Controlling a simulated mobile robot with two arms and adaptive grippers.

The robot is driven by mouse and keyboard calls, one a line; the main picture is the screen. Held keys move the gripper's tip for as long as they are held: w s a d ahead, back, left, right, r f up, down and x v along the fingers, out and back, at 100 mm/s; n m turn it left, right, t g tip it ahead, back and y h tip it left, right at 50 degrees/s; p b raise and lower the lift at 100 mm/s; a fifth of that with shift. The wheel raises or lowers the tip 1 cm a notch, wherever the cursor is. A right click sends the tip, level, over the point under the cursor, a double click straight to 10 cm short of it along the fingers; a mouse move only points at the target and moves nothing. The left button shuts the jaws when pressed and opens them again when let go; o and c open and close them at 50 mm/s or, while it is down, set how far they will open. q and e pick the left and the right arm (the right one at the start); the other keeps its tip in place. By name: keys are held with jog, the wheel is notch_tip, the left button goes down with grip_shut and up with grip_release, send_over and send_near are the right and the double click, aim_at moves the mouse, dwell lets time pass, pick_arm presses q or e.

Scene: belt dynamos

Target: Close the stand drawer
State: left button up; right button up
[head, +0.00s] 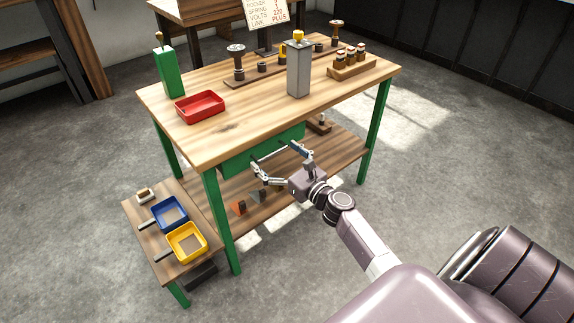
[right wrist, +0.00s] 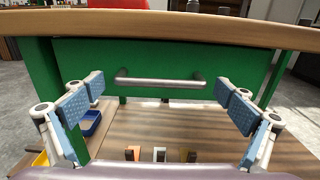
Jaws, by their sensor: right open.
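The green drawer (head: 236,161) sits under the front edge of the wooden workbench top. In the right wrist view its green front (right wrist: 160,58) faces me, with a grey bar handle (right wrist: 160,82) across it. The tabletop edge hides the top of the front, and I cannot tell whether the drawer stands slightly out. My right gripper (head: 275,155) is open in front of the drawer. In the right wrist view its blue-padded fingers (right wrist: 160,97) are spread wide to either side of the handle, with nothing between them. My left gripper is not in view.
The workbench top (head: 235,128) holds a red tray (head: 200,107), a green box (head: 168,72) and a grey post (head: 299,72). A lower shelf (head: 335,150) runs below. A low side table with a blue tray (head: 170,214) and yellow tray (head: 187,242) stands left.

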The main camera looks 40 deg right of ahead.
jog(key=s, duration=1)
jog(key=shift+s+d, duration=0.4)
jog(key=shift+r, duration=0.1)
